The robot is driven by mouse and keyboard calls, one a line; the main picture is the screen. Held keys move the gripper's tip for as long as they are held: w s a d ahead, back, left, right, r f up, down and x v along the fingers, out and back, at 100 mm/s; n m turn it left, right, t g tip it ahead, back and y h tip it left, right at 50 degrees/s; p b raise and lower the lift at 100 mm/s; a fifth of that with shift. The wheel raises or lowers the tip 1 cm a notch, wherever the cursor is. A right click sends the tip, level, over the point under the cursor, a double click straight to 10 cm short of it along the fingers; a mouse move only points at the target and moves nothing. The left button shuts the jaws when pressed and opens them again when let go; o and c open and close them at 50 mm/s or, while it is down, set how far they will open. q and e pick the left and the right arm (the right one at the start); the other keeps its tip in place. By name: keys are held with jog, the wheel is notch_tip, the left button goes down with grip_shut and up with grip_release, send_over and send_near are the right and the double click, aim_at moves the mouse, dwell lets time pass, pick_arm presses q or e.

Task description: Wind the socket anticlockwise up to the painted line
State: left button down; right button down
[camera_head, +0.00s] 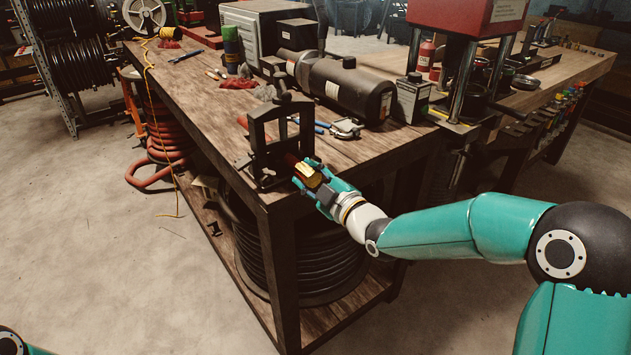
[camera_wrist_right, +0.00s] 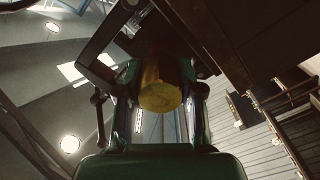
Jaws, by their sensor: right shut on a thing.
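The brass-yellow socket (camera_head: 309,177) sits at the end of a reddish hose (camera_head: 289,160) at the bench's near corner. A black frame-like vise (camera_head: 256,140) stands around the hose. My right gripper (camera_head: 311,174) is shut on the socket, with its fingers on either side. In the right wrist view the socket (camera_wrist_right: 160,88) shows its round yellow end between the fingers (camera_wrist_right: 163,100), with the dark vise behind. I cannot make out the painted line in either view. My left gripper is out of view.
A red press (camera_head: 468,18) stands to the right. Coiled black hose (camera_head: 300,255) lies on the shelf below. The floor at left is mostly open.

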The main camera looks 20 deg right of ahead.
jog(key=n, duration=0.3)
jog(key=shift+f+n, duration=0.1)
jog(key=shift+n, duration=0.2)
jog(key=n, duration=0.3)
jog(key=shift+n, duration=0.4)
jog(key=n, duration=0.8)
jog(key=shift+f, duration=0.1)
jog(key=c, duration=1.2)
grip_release()
jog(key=shift+a+n, duration=0.1)
jog(key=shift+n, duration=0.7)
jog(key=shift+o, duration=1.6)
